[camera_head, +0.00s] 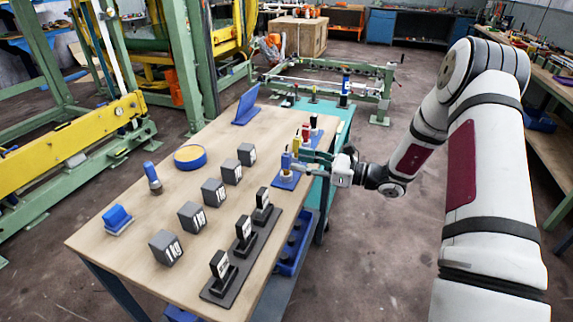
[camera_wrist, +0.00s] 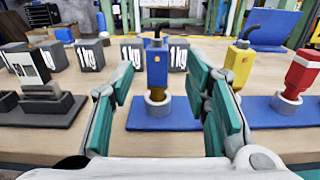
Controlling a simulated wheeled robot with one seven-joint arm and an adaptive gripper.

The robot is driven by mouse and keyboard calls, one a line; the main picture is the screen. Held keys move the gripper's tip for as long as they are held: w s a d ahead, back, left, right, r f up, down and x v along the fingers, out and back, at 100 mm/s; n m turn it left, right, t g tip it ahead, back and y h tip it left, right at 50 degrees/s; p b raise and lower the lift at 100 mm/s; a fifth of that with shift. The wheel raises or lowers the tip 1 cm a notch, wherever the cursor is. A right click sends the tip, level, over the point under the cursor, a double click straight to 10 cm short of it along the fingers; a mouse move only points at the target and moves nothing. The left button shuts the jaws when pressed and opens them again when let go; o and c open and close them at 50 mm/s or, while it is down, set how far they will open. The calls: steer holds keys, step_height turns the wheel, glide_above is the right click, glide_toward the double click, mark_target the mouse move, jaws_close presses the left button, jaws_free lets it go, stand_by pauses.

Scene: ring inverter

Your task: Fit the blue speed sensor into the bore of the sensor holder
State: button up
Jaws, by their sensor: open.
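The blue speed sensor (camera_wrist: 156,65) stands upright in the wrist view, with a brass-coloured lower part and a dark cable end on top. Its lower end is at the grey ring of the sensor holder (camera_wrist: 157,108), which sits on a blue base plate; the tip is hidden by the ring wall. In the head view the sensor (camera_head: 286,160) stands near the table's right edge over its holder plate (camera_head: 286,181). My gripper (camera_wrist: 163,85) is open, its teal-padded fingers on either side of the sensor with a visible gap at each side.
Yellow (camera_wrist: 239,64) and red (camera_wrist: 302,72) sensors stand in similar holders to the right. Several dark 1kg blocks (camera_head: 166,247) and a black rack (camera_head: 223,287) stand on the table (camera_head: 120,250). A yellow-blue disc (camera_head: 190,156) lies farther back. Bare wood is in front of the holders.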

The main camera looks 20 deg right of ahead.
mark_target(290, 158)
steer(key=shift+x, duration=2.65)
steer(key=shift+s+a+r, duration=0.1)
steer(key=shift+s+r, duration=0.05)
steer(key=shift+r, duration=0.1)
jaws_close()
